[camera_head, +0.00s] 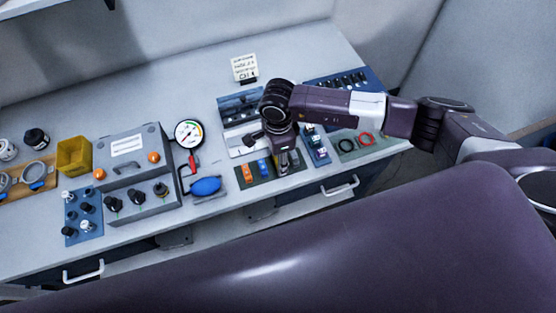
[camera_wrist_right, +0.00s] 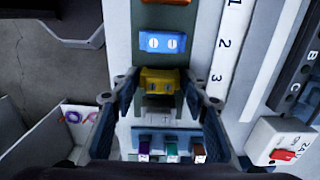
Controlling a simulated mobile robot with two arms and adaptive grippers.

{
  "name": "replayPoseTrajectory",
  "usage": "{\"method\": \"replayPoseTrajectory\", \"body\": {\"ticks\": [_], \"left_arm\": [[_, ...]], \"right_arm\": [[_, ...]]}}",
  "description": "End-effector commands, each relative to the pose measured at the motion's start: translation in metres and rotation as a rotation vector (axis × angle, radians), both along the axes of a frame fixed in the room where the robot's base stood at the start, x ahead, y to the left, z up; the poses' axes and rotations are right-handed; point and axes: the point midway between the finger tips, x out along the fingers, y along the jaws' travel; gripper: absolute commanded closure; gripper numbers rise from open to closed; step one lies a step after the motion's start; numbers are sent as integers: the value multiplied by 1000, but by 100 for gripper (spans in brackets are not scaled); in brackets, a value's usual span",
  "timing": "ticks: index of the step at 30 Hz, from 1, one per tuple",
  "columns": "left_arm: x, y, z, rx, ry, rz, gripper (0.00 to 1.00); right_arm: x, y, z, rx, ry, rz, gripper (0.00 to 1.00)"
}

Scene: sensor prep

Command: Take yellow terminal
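In the right wrist view the yellow terminal (camera_wrist_right: 160,78) sits in a row below a blue terminal (camera_wrist_right: 162,43). My right gripper (camera_wrist_right: 160,88) is over it, with one finger on each side. The fingers look spread, with narrow gaps beside the terminal; firm contact is not visible. In the head view my right gripper (camera_head: 287,162) points down at the right end of the terminal mat, beside the blue terminal (camera_head: 264,167) and orange terminal (camera_head: 247,173). The yellow terminal is hidden there by the gripper. My left gripper is out of view.
Close by are a module with small coloured connectors (camera_wrist_right: 172,150), a box with a red switch (camera_wrist_right: 283,153) and a ring tray (camera_head: 357,144). A blue-bulbed pump (camera_head: 206,186), grey case (camera_head: 137,172) and yellow bin (camera_head: 74,156) stand left. The bench's front edge is near.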

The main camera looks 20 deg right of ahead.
Motion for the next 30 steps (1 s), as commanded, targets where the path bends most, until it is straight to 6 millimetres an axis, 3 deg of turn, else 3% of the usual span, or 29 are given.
{"method": "replayPoseTrajectory", "body": {"ticks": [5,14,19,23,30], "left_arm": [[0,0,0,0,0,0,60],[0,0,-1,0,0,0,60],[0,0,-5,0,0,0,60],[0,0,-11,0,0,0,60],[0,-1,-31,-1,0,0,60]], "right_arm": [[0,0,0,0,0,0,81],[1,0,2,0,-1,-1,81],[2,0,14,1,-4,0,81],[3,0,34,2,-7,1,81],[3,0,100,2,-10,1,81]]}}
